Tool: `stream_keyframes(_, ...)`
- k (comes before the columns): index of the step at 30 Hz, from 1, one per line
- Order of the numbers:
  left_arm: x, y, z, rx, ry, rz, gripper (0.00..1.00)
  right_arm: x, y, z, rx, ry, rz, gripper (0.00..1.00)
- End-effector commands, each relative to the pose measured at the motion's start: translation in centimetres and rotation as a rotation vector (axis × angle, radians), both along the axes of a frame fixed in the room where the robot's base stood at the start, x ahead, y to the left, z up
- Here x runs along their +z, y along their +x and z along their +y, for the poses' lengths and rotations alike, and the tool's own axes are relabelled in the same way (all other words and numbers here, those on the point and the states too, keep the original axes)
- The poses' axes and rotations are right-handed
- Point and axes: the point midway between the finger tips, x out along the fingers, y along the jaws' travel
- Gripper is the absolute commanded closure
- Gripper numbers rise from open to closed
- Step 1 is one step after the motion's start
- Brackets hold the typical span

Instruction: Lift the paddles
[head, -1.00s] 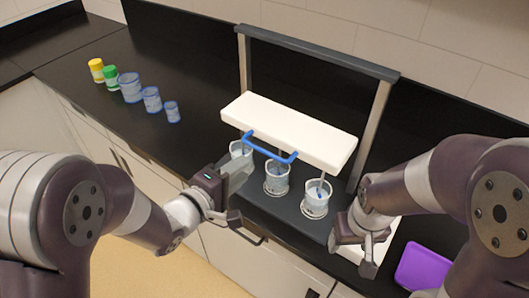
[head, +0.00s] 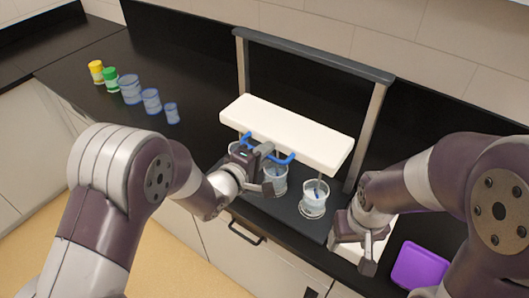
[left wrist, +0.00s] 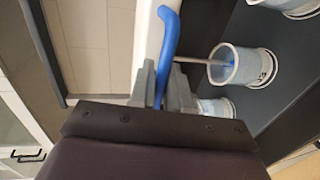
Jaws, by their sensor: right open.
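The paddle rack has a white crossbeam (head: 287,133) with a blue handle (head: 268,149) on its front. Thin paddle rods hang below the beam, and one stands in the right clear beaker (head: 314,199). The middle beaker (head: 275,178) and left beaker (head: 237,150) are partly hidden by my left gripper. My left gripper (head: 264,168) is at the handle. In the left wrist view the blue handle (left wrist: 167,45) runs between its two fingers, which look shut on it. My right gripper (head: 368,250) is open and empty at the counter's front right.
Yellow (head: 96,71) and green (head: 111,79) lidded jars and several blue-rimmed clear cups (head: 151,100) stand at the left on the black counter. A purple tray (head: 418,265) lies at the right. The rack's dark frame (head: 315,54) stands above the beam.

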Motion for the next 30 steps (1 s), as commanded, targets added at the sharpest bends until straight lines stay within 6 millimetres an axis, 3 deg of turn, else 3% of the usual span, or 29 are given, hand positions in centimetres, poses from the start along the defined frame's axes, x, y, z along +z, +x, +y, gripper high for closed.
stream_keyframes(5, 0.1, 0.0, 0.1, 0.001, 0.001, 0.002, 1.00, 0.2, 0.0, 0.0, 0.000, 0.000, 0.000, 0.36)
stream_keyframes(8, 1.2, 0.0, 0.0, 0.001, -0.001, 0.000, 1.00, 1.0, 0.0, 0.0, 0.000, 0.000, 0.000, 0.36)
stream_keyframes(21, 12.9, 0.1, 0.0, 0.001, -0.003, -0.006, 1.00, 9.7, 0.0, 0.0, 0.000, 0.000, 0.000, 0.36)
stream_keyframes(24, 13.9, 0.1, 0.0, 0.001, -0.003, -0.004, 1.00, 10.3, 0.0, 0.0, 0.000, 0.000, 0.000, 0.36)
stream_keyframes(30, 13.8, 0.1, 0.0, 0.001, -0.005, -0.009, 1.00, 10.0, 0.0, 0.0, 0.000, 0.000, 0.000, 0.36)
